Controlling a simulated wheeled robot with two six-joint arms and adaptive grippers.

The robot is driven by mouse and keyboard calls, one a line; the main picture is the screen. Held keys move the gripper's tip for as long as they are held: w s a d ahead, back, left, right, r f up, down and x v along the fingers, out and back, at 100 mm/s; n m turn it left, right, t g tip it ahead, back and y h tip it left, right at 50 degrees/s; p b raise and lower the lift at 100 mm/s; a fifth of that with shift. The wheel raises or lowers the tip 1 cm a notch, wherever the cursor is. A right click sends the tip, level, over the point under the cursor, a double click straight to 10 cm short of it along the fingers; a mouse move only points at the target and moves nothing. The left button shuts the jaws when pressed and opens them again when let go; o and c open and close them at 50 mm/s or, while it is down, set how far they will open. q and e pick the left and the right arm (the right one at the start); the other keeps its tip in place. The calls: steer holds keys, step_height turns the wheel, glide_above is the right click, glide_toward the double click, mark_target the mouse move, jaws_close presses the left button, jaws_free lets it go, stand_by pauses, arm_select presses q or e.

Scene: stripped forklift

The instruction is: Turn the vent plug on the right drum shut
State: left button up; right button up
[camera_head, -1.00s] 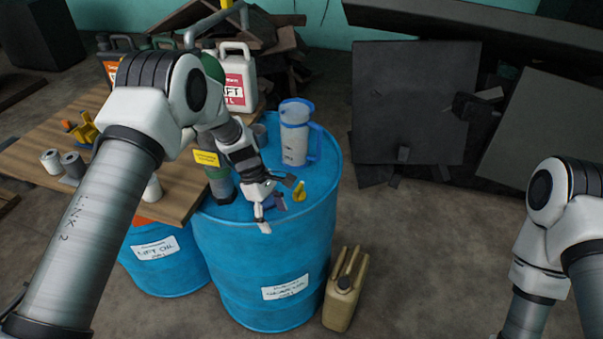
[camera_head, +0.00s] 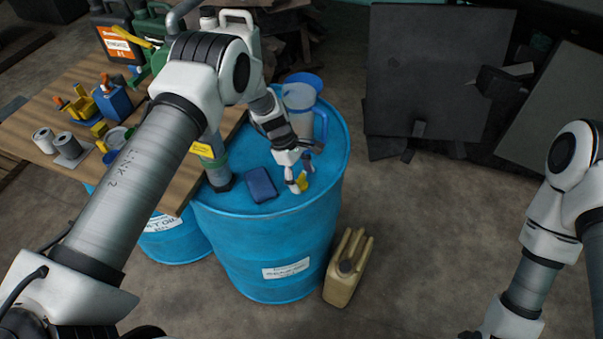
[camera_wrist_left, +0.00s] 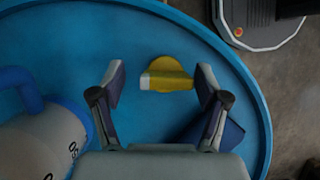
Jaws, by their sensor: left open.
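The right blue drum (camera_head: 268,248) stands upright, and its top shows in the left wrist view (camera_wrist_left: 70,58). The yellow vent plug (camera_head: 302,181) is on the drum top near the right side. In the left wrist view the plug (camera_wrist_left: 166,75) has a raised bar across a round base. My left gripper (camera_head: 300,182) is at the plug, with its fingers (camera_wrist_left: 160,85) open on either side of it. A gap shows between the plug and each finger. My right arm is at the right edge of the head view; its gripper is out of frame.
A dark blue block (camera_head: 261,185) lies on the drum top beside the gripper. A measuring jug (camera_head: 300,110) with a blue handle stands behind it. A tan jerrycan (camera_head: 348,268) stands on the floor right of the drum. A cluttered wooden table (camera_head: 50,110) is at left.

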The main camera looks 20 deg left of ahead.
arm_select(q)
steer(key=shift+s+r, duration=0.35)
steer(key=c, duration=0.3)
steer(key=shift+s+r, duration=0.1)
steer(key=shift+s, duration=0.1)
steer(key=c, duration=0.7)
steer(key=shift+c, duration=0.8)
steer(key=shift+w, duration=0.1)
arm_select(e)
steer(key=shift+s+r, duration=0.15)
steer(key=shift+s, duration=0.2)
arm_select(q)
steer(key=shift+f, duration=0.2)
